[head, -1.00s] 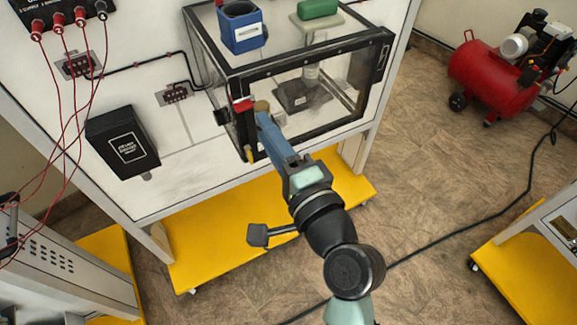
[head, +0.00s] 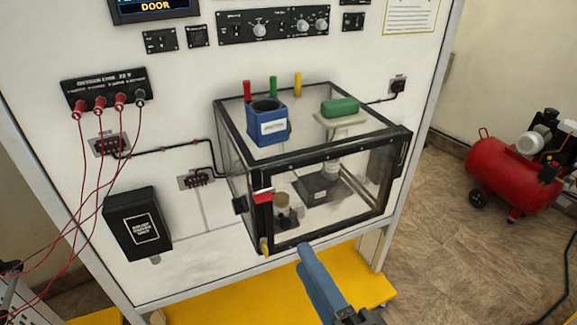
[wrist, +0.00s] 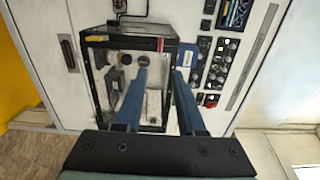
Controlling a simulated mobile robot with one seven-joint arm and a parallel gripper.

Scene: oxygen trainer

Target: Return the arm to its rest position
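My gripper (head: 306,250) reaches in from the bottom of the head view, below the front of the clear black-framed box (head: 335,157). Its two long blue fingers look apart and empty in the wrist view (wrist: 160,75). My arm runs off the lower edge, mostly out of the head view. The box's front looks shut, with a red latch piece (head: 263,196) at its left side and a yellow piece (head: 264,246) below. The wrist view faces the box (wrist: 100,40) beyond the fingers.
A blue holder (head: 268,128) and a green block (head: 340,107) sit on the box. A black unit (head: 137,224) and red cables (head: 76,165) are at left. A yellow base (head: 350,275) juts out below. A red compressor (head: 500,175) stands right, beyond open floor.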

